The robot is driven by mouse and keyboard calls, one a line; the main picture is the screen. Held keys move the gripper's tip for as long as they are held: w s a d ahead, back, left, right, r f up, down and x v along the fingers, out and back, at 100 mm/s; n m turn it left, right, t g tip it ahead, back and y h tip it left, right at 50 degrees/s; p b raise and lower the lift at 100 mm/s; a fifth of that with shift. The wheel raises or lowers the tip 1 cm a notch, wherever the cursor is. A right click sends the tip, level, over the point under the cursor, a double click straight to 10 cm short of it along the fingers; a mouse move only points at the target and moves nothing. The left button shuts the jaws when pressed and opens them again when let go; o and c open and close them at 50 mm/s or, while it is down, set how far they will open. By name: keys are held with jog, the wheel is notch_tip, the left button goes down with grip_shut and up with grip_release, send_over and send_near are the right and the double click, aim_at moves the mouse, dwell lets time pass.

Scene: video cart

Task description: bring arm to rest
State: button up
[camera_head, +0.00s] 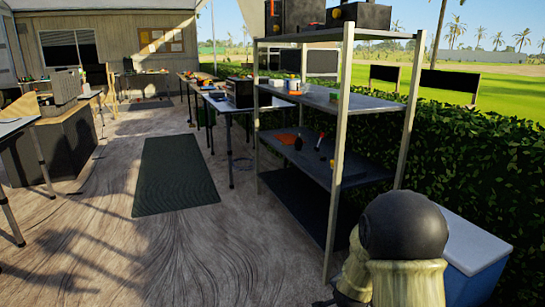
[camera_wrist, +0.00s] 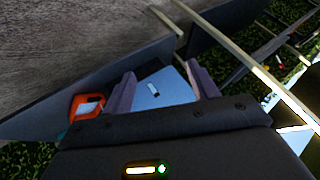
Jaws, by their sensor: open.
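My gripper (camera_wrist: 160,72) shows in the wrist view with its two fingers apart and nothing between them. Beyond the fingers is a pale blue surface (camera_wrist: 172,97) with a small dark and white mark or object on it; I cannot tell which. My own arm, a dark rounded joint and beige links, fills the lower right of the head view, in front of a blue box with a pale lid (camera_head: 478,250). The gripper itself is not visible in the head view.
A metal shelf rack (camera_head: 342,145) with several small items stands close to my arm. An orange object with a pale face (camera_wrist: 87,107) lies left of the fingers. A hedge (camera_head: 470,165) runs behind the rack. A dark mat (camera_head: 175,175) lies on open floor, with tables beyond.

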jog(key=s+a+r+n+g+y+p, duration=0.1)
jog(key=s+a+r+n+g, duration=0.2)
jog(key=s, duration=0.5)
jog(key=s+a+r+n+g+y+p, duration=0.1)
jog(key=s+r+n, duration=0.2)
jog(key=s+n, duration=0.3)
jog(key=s+a+r+n+g+y+p, duration=0.1)
jog(key=s+a+r+n+g, duration=0.2)
jog(key=s, duration=0.6)
notch_tip(320, 180, up, 38)
jog(key=d+t+p, duration=0.1)
jog(key=p, duration=3.6)
jog(key=shift+w, duration=0.3)
jog(key=shift+f, duration=0.15)
jog(key=shift+c, duration=0.5)
jog(key=c, duration=0.4)
jog(key=shift+d, duration=0.15)
